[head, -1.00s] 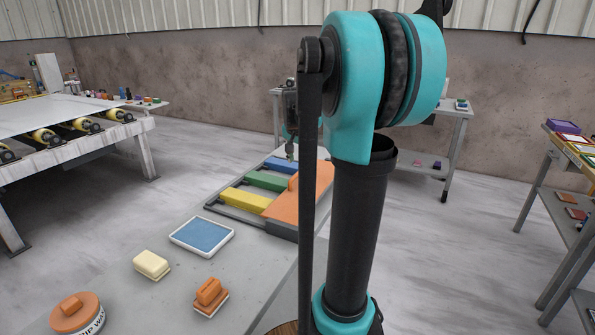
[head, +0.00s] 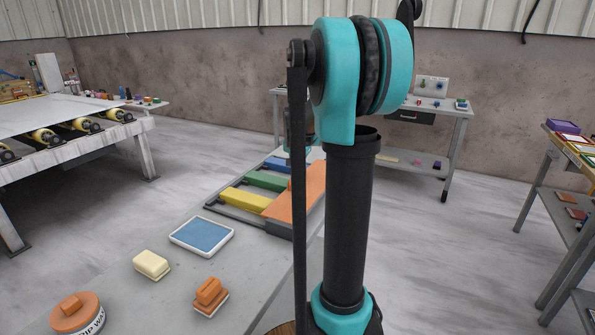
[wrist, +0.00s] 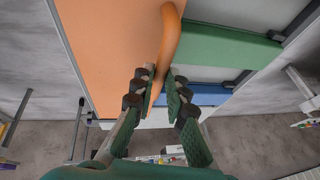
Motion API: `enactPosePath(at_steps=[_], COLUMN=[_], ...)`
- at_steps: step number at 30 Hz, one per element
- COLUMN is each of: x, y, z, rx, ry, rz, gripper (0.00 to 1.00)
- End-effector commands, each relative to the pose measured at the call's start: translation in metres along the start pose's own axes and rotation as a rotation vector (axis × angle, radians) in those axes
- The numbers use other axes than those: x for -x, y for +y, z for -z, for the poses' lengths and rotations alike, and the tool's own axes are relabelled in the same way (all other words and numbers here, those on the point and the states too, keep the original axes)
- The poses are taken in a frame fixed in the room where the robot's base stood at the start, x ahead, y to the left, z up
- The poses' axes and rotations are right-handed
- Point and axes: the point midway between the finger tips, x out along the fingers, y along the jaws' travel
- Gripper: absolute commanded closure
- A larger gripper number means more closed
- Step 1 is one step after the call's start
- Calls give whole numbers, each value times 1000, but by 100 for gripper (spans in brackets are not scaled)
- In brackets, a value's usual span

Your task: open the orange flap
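The orange flap (head: 279,208) is a flat panel at the right end of a rack of coloured slabs, partly hidden behind my arm in the head view. In the wrist view the flap (wrist: 105,45) fills the upper left. Its curved orange handle (wrist: 170,40) stands at the edge beside the green slab. My gripper (wrist: 164,78) has its two fingers on either side of the handle's lower end, with a narrow gap between them. It looks open; firm contact with the handle does not show. In the head view my gripper is mostly hidden behind the arm.
Beside the flap lie a yellow slab (head: 245,199), a green slab (head: 266,181) and a blue slab (head: 277,164). Nearer are a blue-topped tray (head: 202,237), a cream block (head: 151,265), an orange-topped block (head: 209,297) and an orange-lidded tub (head: 75,314).

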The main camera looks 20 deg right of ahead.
Motion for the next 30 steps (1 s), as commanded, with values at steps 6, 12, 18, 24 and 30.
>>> enactPosePath(at_steps=[6,12,18,24,30], x=[0,0,2,11,27], y=[0,0,2,7,18], z=[0,0,1,5,12], rx=[0,0,-8,-42,-103], ry=[0,0,1,2,4], rz=[0,0,17,92,231], gripper=[100,100,100,100,100])
